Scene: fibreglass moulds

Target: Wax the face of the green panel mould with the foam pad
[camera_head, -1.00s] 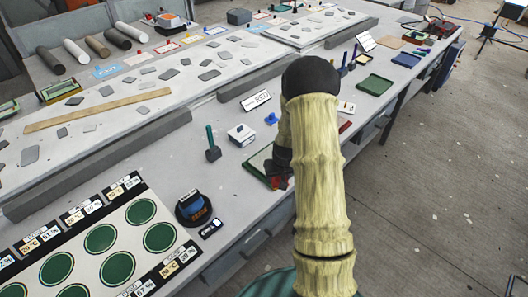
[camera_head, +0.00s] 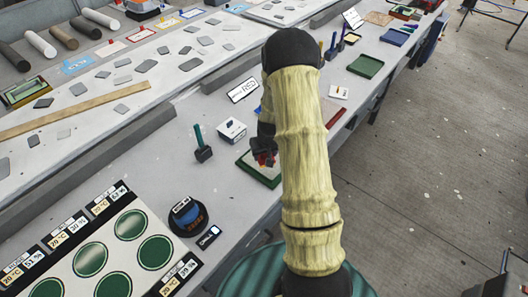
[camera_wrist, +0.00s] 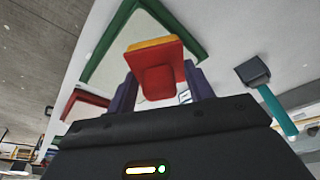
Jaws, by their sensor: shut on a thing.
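The green panel mould (camera_head: 259,176) lies on the bench just left of my arm in the head view. It has a green rim and a pale face; my arm and gripper hide part of it. Its green rim also shows behind the pad in the wrist view (camera_wrist: 111,33). The foam pad (camera_wrist: 158,65) has a red body and handle with a yellow-orange foam layer. My gripper (camera_wrist: 162,88) is shut on its red handle, and the purple fingers stand on both sides. The pad is over the mould; I cannot tell whether foam touches the face.
A teal-handled tool (camera_head: 203,148) and a white box (camera_head: 231,130) stand left of the mould. A round dark tin (camera_head: 188,215) is nearer. Bare bench shows between these things.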

